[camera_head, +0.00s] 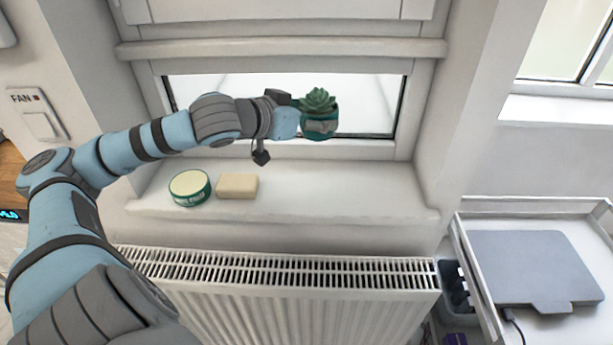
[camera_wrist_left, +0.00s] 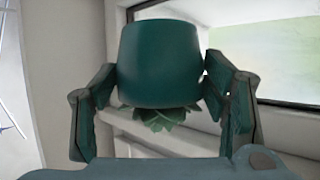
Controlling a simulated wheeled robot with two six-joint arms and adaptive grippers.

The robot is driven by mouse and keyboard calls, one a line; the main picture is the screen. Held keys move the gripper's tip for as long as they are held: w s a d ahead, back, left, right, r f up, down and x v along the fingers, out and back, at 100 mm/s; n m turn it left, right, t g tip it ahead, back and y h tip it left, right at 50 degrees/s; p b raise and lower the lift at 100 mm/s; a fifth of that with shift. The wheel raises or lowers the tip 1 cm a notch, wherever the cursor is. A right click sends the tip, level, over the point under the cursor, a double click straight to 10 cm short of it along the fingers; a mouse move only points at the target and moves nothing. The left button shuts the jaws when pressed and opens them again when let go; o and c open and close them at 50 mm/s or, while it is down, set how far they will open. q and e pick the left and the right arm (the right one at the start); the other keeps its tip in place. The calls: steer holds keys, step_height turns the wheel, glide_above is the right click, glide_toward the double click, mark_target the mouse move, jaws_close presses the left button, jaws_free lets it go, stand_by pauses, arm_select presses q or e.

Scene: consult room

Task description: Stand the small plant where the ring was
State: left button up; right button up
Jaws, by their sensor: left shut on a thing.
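The small plant (camera_head: 319,101) is a green succulent in a dark teal pot, held above the right half of the white window sill. My left gripper (camera_head: 306,121) is shut on its pot, and the plant is upright in the head view. In the left wrist view, the pot (camera_wrist_left: 160,62) sits between the two fingers (camera_wrist_left: 160,85), with green leaves (camera_wrist_left: 158,117) showing below it because that view is turned over. No ring shows in either view. My right gripper is not in view.
On the sill (camera_head: 330,195), a round green-and-cream tin (camera_head: 190,188) stands left of a cream block (camera_head: 237,186). The sill's right half is clear. A white radiator (camera_head: 290,290) is below. A closed grey laptop (camera_head: 535,268) lies on a white tray (camera_head: 590,325) at right.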

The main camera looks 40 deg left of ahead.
arm_select(q)
steer(key=f+b, duration=0.1)
steer(key=f, duration=0.4)
steer(key=s+f+b, duration=0.1)
steer(key=f, duration=0.4)
steer(key=s+f+b, duration=0.1)
steer(key=f+b, duration=0.1)
steer(key=f, duration=0.3)
steer(key=shift+a, duration=0.15)
steer(key=shift+s, duration=0.15)
steer(key=shift+s+r, duration=0.2)
steer(key=shift+f, duration=0.1)
steer(key=o, duration=1.4)
steer(key=shift+f, duration=0.1)
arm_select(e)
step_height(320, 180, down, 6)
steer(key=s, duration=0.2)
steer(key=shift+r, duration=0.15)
